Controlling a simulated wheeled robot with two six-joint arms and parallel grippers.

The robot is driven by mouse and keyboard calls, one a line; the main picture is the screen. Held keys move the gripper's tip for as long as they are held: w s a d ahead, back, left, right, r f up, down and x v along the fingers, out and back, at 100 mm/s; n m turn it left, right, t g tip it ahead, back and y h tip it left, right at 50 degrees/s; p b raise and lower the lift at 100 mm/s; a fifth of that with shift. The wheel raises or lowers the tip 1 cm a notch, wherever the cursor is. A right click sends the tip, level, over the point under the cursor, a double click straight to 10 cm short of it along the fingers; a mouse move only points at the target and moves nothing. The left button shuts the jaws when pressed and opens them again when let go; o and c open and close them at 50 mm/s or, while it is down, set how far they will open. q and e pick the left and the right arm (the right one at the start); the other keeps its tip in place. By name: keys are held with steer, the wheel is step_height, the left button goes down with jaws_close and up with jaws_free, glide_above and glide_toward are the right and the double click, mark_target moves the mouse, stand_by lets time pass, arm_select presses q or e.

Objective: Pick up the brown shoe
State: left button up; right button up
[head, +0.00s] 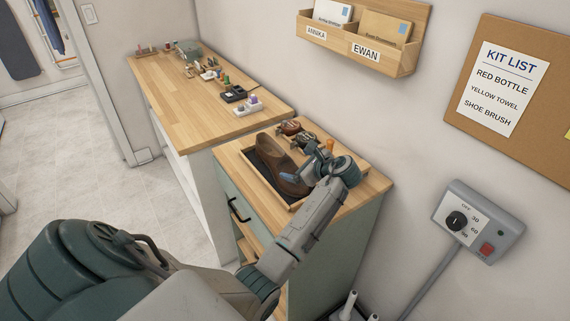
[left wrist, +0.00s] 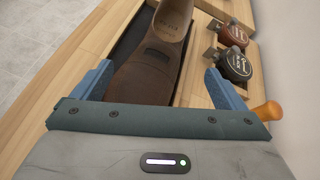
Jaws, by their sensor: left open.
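The brown shoe (head: 278,161) lies in a shallow wooden tray (head: 255,179) with a dark lining on the small cabinet. My left gripper (head: 297,176) is over the near end of the tray, at the shoe's toe. In the left wrist view the brown shoe (left wrist: 155,62) points its toe toward my left gripper (left wrist: 158,82), whose blue fingers are open, one on each side of it. The toe's front edge is hidden behind the gripper body. I cannot tell whether the fingers touch the shoe. My right gripper is not in view.
An orange handle (left wrist: 267,111) shows near the gripper. A longer wooden counter (head: 190,94) with small items stands behind. The wall is close on the right.

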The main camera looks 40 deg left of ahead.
mark_target(286, 162)
arm_select(q)
steer(key=shift+s+a+f, duration=0.1)
steer(key=shift+a+f, duration=0.05)
steer(key=shift+a, duration=0.35)
steer(key=shift+s+a+f, duration=0.1)
steer(key=shift+a, duration=0.4)
steer(key=shift+a+f+p, duration=0.15)
steer(key=shift+a+p, duration=0.1)
steer(key=shift+p, duration=0.05)
steer(key=p+x, duration=0.2)
steer(key=x, duration=0.2)
steer(key=shift+w+a+f, duration=0.1)
steer(key=shift+w+f, duration=0.1)
steer(key=shift+f, duration=0.05)
steer(key=shift+a+f, duration=0.15)
steer(key=shift+a, duration=0.1)
steer(key=shift+c, duration=0.6)
steer(key=c, duration=1.5)
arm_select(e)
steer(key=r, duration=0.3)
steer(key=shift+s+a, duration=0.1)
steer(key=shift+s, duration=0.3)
